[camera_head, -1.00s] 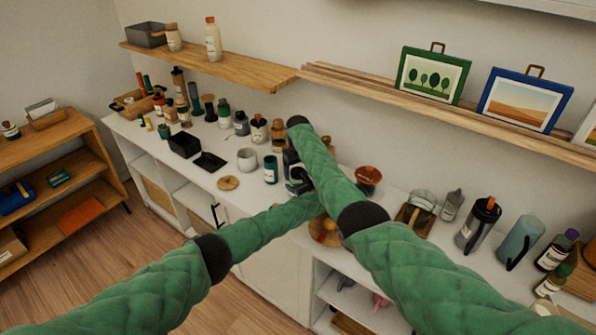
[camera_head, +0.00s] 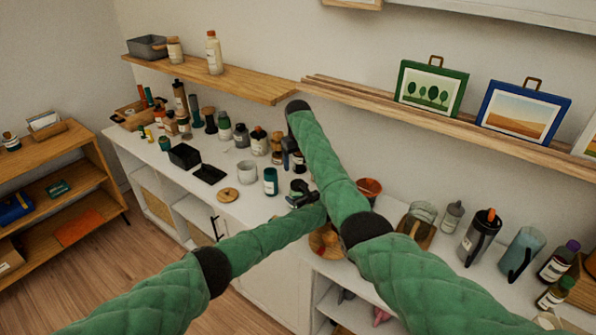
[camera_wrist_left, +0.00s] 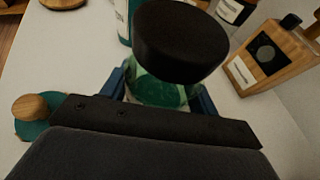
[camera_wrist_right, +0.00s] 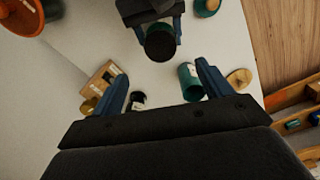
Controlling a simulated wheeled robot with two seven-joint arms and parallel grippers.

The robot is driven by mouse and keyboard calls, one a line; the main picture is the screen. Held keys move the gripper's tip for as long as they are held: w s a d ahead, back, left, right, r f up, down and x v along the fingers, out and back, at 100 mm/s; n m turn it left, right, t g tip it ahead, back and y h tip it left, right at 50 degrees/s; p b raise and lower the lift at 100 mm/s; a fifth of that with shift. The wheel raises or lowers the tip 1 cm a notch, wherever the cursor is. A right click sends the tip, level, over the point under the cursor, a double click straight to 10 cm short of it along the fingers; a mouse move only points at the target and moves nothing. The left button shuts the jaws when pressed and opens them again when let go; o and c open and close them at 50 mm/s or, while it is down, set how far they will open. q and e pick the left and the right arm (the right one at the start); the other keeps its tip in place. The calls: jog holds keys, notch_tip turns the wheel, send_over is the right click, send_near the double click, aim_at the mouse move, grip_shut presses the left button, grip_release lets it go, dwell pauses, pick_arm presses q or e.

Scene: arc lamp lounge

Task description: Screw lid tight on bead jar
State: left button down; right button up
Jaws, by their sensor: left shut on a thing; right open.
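The bead jar (camera_wrist_left: 150,92) is a greenish clear jar with a wide black lid (camera_wrist_left: 182,40) on its top. My left gripper (camera_head: 303,196) is shut around the jar's body, one blue finger on each side in the left wrist view. Whether the lid sits fully down cannot be told. My right gripper (camera_wrist_right: 162,76) is open and empty, apart from the lid.
A teal jar (camera_head: 270,181), a white cup (camera_head: 247,171) and a round wooden disc (camera_head: 228,195) stand left of the jar. An orange bowl (camera_head: 369,187) is to the right.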

jog(key=shift+r, duration=0.75)
pick_arm(q)
jog(key=shift+c, duration=1.5)
grip_release()
jog(key=shift+s+d, duration=0.1)
jog(key=shift+s, duration=0.05)
pick_arm(e)
jog(key=shift+f, duration=0.1)
pick_arm(q)
jog(key=b+v, duration=0.2)
jog(key=v, duration=0.3)
jog(key=shift+s+d, duration=0.2)
jog(key=shift+s, duration=0.05)
jog(key=shift+v, duration=0.9)
pick_arm(e)
jog(key=shift+f, duration=1.05)
pick_arm(q)
jog(key=shift+a, duration=0.1)
